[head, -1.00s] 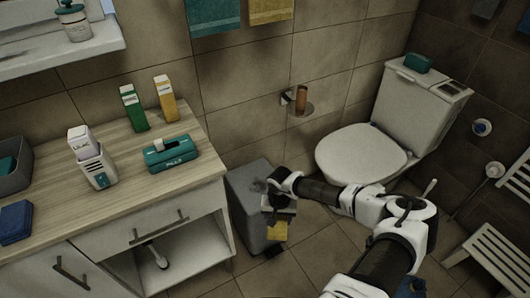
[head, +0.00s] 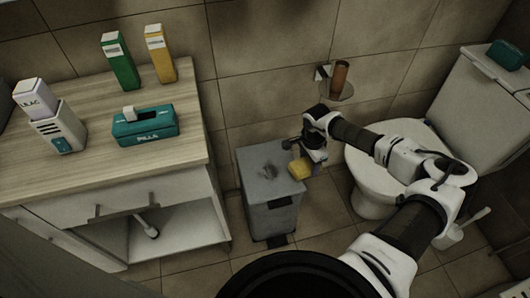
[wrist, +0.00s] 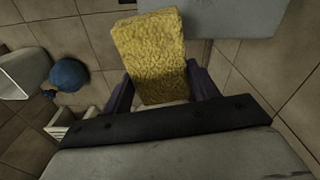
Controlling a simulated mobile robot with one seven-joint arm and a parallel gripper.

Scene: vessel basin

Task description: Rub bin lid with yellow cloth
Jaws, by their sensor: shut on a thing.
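The grey bin (head: 270,215) stands on the floor between the vanity and the toilet. My gripper (head: 306,160) is shut on the yellow cloth (head: 300,170), just right of the lid; whether the cloth touches the bin I cannot tell. In the wrist view the cloth (wrist: 152,50) sticks out between the fingers of my gripper (wrist: 160,88). A grey surface beyond it, likely the bin (wrist: 240,17), shows at the top.
The wooden vanity top (head: 55,185) at left carries a teal box (head: 145,130), a green carton (head: 118,62), a yellow carton (head: 160,53) and a white dispenser (head: 60,128). The toilet (head: 385,150) is close on the right. A roll holder (head: 338,82) is on the wall behind.

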